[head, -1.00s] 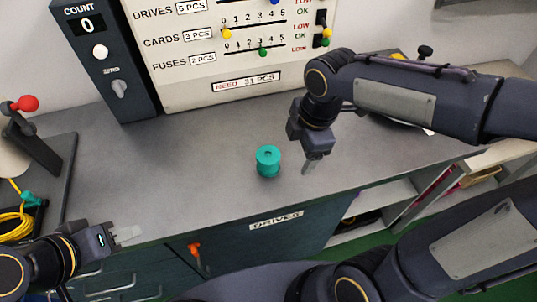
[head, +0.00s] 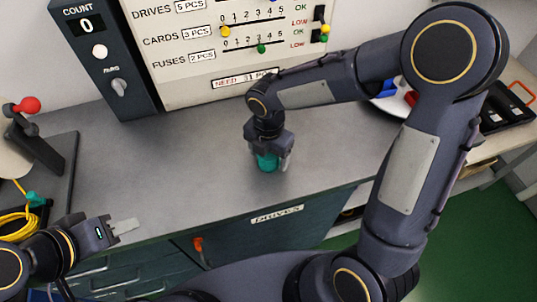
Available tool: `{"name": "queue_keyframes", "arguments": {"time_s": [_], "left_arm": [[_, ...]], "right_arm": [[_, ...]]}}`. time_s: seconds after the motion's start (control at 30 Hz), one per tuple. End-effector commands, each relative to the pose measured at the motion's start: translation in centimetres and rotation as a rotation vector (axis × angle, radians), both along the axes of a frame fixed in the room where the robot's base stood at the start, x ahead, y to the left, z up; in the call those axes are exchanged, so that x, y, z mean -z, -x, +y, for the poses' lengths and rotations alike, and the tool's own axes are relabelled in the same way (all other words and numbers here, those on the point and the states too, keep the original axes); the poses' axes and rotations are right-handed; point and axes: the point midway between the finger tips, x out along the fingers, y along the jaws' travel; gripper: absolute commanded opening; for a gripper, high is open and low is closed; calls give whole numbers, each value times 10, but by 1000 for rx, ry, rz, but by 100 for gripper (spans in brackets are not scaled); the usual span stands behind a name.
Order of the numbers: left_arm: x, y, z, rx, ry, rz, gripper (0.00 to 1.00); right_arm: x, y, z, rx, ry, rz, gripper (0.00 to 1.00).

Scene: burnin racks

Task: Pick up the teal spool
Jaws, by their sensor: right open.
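The teal spool (head: 266,162) stands upright on the grey counter (head: 180,170), near its front edge. My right gripper (head: 268,166) points down directly over the spool, with its fingers on either side of it. The gripper is open, and its body hides the top of the spool. Whether the fingers touch the spool cannot be seen. My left gripper (head: 124,229) is at the lower left, in front of the counter's edge and well apart from the spool.
A counter box with a knob (head: 108,60) and a white panel with sliders (head: 210,50) stand behind. A red-ball lever (head: 27,105) and a yellow cable (head: 18,226) are at the left. A black case (head: 508,106) lies far right. The counter left of the spool is clear.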

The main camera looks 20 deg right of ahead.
Motion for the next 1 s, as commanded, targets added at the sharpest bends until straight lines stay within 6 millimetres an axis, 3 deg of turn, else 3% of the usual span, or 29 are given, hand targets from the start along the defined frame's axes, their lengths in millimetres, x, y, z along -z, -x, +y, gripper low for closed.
{"name": "queue_keyframes", "arguments": {"time_s": [0.27, 0.6, 1.0], "left_arm": [[0, 0, 0, 0, 0, 0, 36], [0, 0, 0, 0, 0, 0, 36], [0, 0, 0, 0, 0, 0, 36]], "right_arm": [[3, 0, 0, 1, -1, -1, 72], [3, 0, 0, 2, -1, -1, 29], [-6, -1, 0, 2, -1, -4, 29]]}}
